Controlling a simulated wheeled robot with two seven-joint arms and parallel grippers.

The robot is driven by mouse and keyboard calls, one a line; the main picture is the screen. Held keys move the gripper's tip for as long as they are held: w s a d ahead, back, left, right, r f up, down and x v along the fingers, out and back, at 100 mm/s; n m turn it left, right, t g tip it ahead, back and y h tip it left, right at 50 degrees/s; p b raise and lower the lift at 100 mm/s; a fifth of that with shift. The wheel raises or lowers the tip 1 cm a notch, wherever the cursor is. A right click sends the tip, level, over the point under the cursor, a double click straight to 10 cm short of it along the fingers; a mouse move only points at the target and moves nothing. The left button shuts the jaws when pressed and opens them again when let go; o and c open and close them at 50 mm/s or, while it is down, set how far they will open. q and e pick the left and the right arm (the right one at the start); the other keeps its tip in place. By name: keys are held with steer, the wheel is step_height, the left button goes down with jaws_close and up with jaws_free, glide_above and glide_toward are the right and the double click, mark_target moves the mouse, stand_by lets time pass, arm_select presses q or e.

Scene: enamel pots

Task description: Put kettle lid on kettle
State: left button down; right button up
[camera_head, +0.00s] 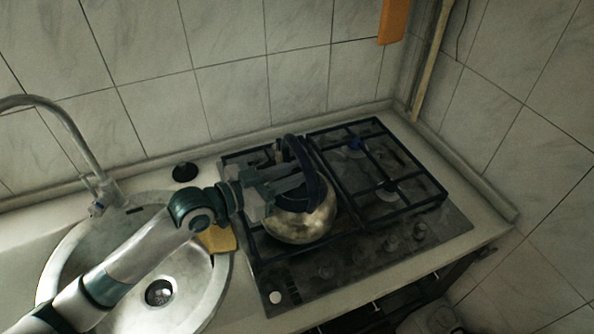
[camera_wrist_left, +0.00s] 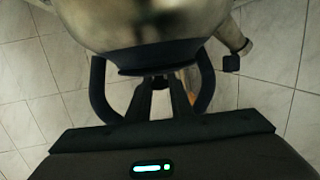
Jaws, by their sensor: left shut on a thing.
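The kettle (camera_head: 303,222) is a worn, metallic round pot with a dark arched handle (camera_head: 312,172). It is at the left half of the stove in the head view.
The stove's right grate (camera_head: 385,185) is empty. A round metal sink (camera_head: 190,285) with a tap (camera_head: 75,135) is at left. A yellow cloth or sponge (camera_head: 217,238) lies between sink and stove. Tiled walls close in behind and at right.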

arm_select(q)
steer(key=c, duration=1.5)
jaws_free()
arm_select(e)
steer(key=shift+d, duration=0.1)
arm_select(q)
steer(key=shift+a, duration=0.15)
steer(key=shift+s+a+b, duration=0.35)
steer(key=shift+s+a, duration=0.05)
steer(key=shift+a, duration=0.15)
steer(key=b+v, duration=0.5)
steer(key=v, duration=1.1)
steer(key=shift+d, duration=0.1)
arm_select(e)
steer(key=shift+t, duration=0.3)
steer(key=f, duration=0.1)
steer(key=w+f, duration=0.1)
steer(key=f, duration=0.1)
steer(key=w+a+f, duration=0.1)
steer(key=f, duration=0.1)
steer(key=shift+w+f, duration=0.15)
steer(key=shift+w, duration=0.1)
steer(key=shift+s, duration=0.25)
